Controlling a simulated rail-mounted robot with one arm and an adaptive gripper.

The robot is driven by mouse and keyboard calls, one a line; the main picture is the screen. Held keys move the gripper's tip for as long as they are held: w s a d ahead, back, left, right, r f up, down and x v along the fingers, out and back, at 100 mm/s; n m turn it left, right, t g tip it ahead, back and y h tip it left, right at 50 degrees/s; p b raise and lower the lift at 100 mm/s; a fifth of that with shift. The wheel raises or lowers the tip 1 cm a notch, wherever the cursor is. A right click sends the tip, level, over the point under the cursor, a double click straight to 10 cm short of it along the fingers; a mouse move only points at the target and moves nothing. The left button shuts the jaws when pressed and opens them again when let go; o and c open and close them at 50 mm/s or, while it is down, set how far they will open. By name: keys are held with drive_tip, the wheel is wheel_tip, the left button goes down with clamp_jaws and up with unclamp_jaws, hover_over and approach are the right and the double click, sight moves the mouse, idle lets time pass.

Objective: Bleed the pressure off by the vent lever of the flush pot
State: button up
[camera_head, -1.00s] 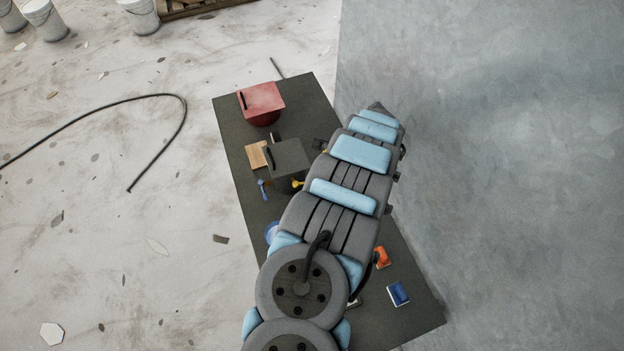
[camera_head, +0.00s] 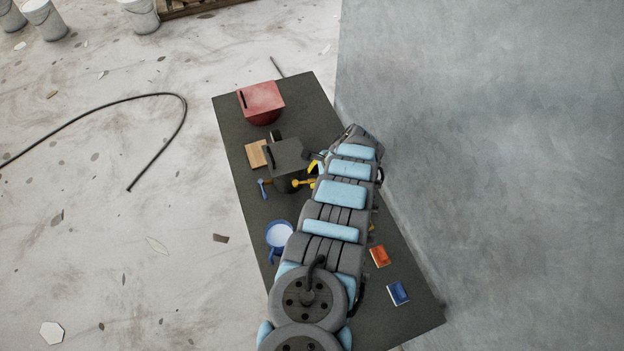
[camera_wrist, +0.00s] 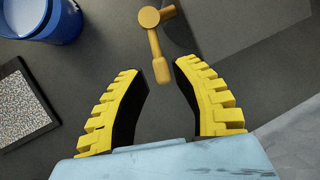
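The flush pot (camera_head: 288,155) is a dark grey pot with a square lid and a black handle, standing on the dark bench. A yellow lever (camera_head: 302,183) sticks out at its lower right; I take it to be the vent lever. In the wrist view this lever (camera_wrist: 156,50) has a round hub and a thicker end. My gripper (camera_wrist: 159,68) has yellow ribbed fingers, open, with the lever's end between their tips and a gap on both sides. In the head view part of my gripper (camera_head: 314,166) shows right of the pot, mostly hidden by my arm.
A red lidded pot (camera_head: 262,102) stands farther back. A wooden block (camera_head: 256,154) and a blue lever (camera_head: 262,188) lie left of the flush pot. A blue bucket (camera_head: 278,237) stands nearer. Orange (camera_head: 380,256) and blue (camera_head: 398,293) blocks lie front right. A grey wall (camera_head: 490,150) rises along the right.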

drive_tip(key=shift+b+x, duration=0.35)
drive_tip(key=shift+x, duration=0.7)
clamp_jaws()
